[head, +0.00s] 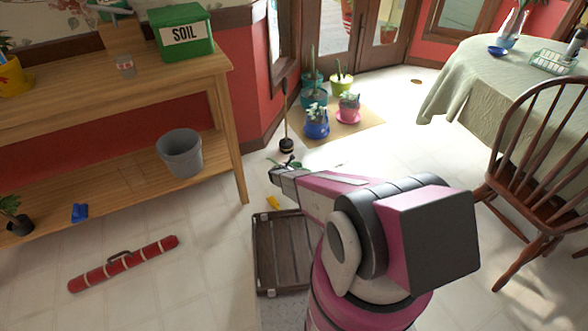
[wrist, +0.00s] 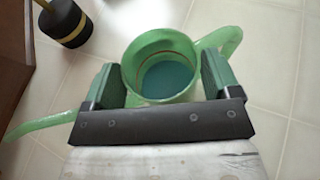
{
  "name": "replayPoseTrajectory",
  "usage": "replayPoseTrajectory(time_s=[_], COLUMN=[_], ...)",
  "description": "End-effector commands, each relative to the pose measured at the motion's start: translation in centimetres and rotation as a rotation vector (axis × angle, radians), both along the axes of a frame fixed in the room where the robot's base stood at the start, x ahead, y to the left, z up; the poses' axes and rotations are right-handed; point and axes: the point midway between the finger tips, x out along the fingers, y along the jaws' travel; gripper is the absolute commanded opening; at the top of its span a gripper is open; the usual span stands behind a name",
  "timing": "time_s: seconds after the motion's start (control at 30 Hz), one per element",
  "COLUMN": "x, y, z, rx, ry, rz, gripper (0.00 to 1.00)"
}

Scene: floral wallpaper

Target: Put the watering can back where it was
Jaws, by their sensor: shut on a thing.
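The watering can (wrist: 138,52) is pale translucent green, with bluish liquid visible through its round open top. In the wrist view it sits between the two dark green fingers of my gripper (wrist: 160,82), which is shut on its body. Its thin spout (wrist: 40,124) points to the lower left and its curved handle (wrist: 224,38) is at the right. In the head view my gripper (head: 284,172) is over the floor right of the wooden bench, and my arm hides most of the can. The can's underside is hidden, so I cannot tell its height above the floor.
A wooden bench (head: 120,85) stands at left, with a grey bucket (head: 180,152) on its lower shelf. A black-based, long-handled tool (head: 286,145) stands close beyond my gripper. Several potted plants (head: 316,122) sit on a mat. A brown slatted crate (head: 262,250) lies nearby.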

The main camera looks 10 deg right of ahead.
Motion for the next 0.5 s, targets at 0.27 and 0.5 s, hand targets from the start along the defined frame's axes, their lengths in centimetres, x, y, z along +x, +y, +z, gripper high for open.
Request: replayPoseTrajectory(time_s=[0.27,0.5], x=[0.0,-0.21], y=[0.0,0.18], z=[-0.27,0.22], rx=[0.0,0.0], ry=[0.0,0.0], rz=[0.0,0.001], gripper=[1.0,1.0])
